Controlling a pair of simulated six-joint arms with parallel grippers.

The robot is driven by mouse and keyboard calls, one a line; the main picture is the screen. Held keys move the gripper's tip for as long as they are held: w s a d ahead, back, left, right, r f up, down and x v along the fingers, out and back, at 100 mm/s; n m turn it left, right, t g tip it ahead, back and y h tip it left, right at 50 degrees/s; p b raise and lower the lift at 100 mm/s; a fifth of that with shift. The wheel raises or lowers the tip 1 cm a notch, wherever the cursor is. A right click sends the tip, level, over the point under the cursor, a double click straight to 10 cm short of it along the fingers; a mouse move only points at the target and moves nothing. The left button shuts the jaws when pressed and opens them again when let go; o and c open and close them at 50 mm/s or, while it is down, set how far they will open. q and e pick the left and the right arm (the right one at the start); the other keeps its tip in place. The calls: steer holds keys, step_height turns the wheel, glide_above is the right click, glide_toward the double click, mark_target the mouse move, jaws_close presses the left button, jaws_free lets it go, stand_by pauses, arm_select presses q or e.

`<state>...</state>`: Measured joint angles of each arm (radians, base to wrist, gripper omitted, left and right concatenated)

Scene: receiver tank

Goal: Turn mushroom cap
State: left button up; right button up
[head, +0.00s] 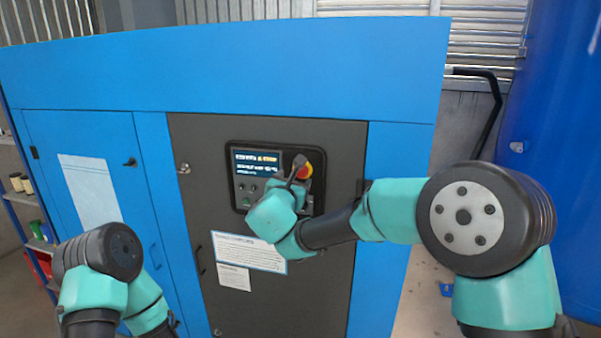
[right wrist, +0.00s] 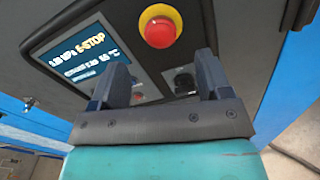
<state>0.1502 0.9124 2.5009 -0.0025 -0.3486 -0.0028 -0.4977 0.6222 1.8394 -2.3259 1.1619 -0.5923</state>
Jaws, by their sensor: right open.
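The red mushroom cap (head: 306,172) sits on a yellow collar at the upper right of the control panel (head: 236,150), partly hidden by my right gripper in the head view. In the right wrist view the cap (right wrist: 160,32) is fully in sight near the top centre. My right gripper (head: 298,168) is open in front of the panel. In the right wrist view its two fingers (right wrist: 163,75) are spread and empty, with the cap beyond them and apart from them. My left arm shows at lower left in the head view; its gripper is not in sight.
The panel is set in a dark grey door (head: 200,140) of a blue cabinet (head: 230,70). A black knob (right wrist: 184,80) lies below the cap. White labels (head: 248,252) are below the panel. A blue tank (head: 555,100) stands at right.

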mark_target(301, 177)
steer(key=x, duration=0.8)
steer(key=shift+s, duration=0.1)
steer(key=shift+c, duration=0.5)
steer(key=c, duration=0.8)
